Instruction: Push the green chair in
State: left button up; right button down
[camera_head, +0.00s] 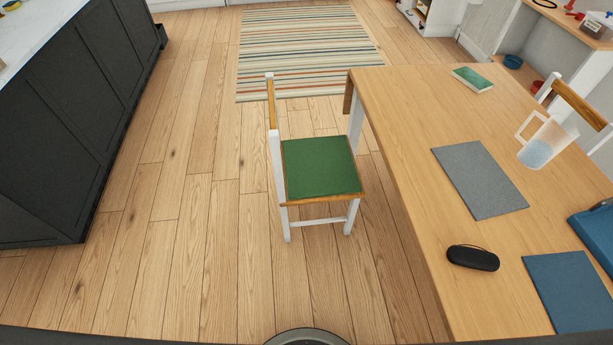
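The green chair (320,167) has a green seat, white legs and a wood-and-white backrest (272,115). It stands upright on the floor in the middle of the head view, at the left side of the wooden table (395,120). Its backrest is on the left, away from the table. The seat's right edge is close to the table's left edge, and most of the seat is out in the open. Neither of my grippers is in view.
A dark cabinet (75,110) stands at the left. A striped rug (305,50) lies beyond the chair. Wooden floor is clear left of and before the chair. On the table are a pitcher (545,142), a grey mat (480,180), a black case (473,258) and a book (473,79).

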aim_at(315, 170)
jog(key=u, duration=1.4)
jog(key=i, duration=0.8)
jog(key=z, duration=1.1)
